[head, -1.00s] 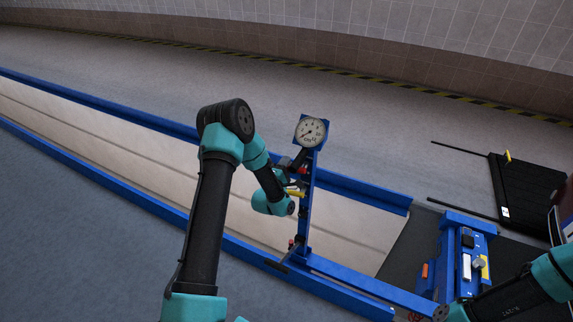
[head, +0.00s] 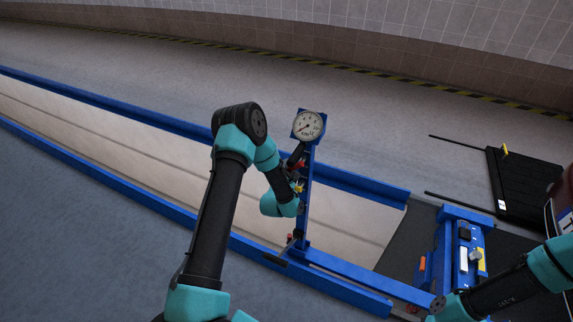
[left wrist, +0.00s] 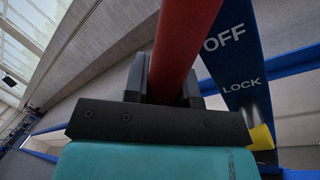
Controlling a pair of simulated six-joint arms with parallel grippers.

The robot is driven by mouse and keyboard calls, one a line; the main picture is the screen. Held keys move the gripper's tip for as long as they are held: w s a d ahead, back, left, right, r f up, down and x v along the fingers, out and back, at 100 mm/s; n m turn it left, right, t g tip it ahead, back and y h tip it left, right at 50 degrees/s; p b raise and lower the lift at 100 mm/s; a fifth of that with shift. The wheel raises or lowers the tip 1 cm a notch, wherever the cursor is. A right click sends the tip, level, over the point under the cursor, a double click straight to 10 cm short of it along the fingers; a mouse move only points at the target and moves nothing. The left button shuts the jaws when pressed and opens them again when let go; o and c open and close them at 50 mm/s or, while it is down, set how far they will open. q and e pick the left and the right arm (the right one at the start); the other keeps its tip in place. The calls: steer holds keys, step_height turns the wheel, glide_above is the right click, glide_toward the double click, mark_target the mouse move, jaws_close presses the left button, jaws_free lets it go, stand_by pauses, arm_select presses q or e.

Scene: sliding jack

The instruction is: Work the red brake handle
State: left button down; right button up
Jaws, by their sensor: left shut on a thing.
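The red brake handle (left wrist: 186,40) runs up through the left wrist view as a thick red bar, passing between the two dark fingers of my left gripper (left wrist: 168,85). The gripper is shut on it. Behind it is a blue plate (left wrist: 235,60) lettered "OFF" and "LOCK". In the head view the blue post (head: 307,205) of the jack stands upright, and my left gripper (head: 297,180) is at its left side. Only a small bit of red shows there, so the grip is mostly hidden.
A round white gauge (head: 308,125) tops the post. Blue rails (head: 140,110) edge the long pit (head: 120,137). A yellow part (left wrist: 262,137) is close to my left gripper. A blue control unit (head: 462,250) stands at the right, with a black ramp (head: 525,190) behind.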

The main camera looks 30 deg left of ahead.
arm_select(q)
steer(key=shift+d+f+n, duration=0.1)
steer(key=shift+f+n, duration=0.05)
steer(key=shift+n, duration=0.15)
steer(key=c, duration=0.9)
jaws_free()
steer(key=shift+c, duration=0.2)
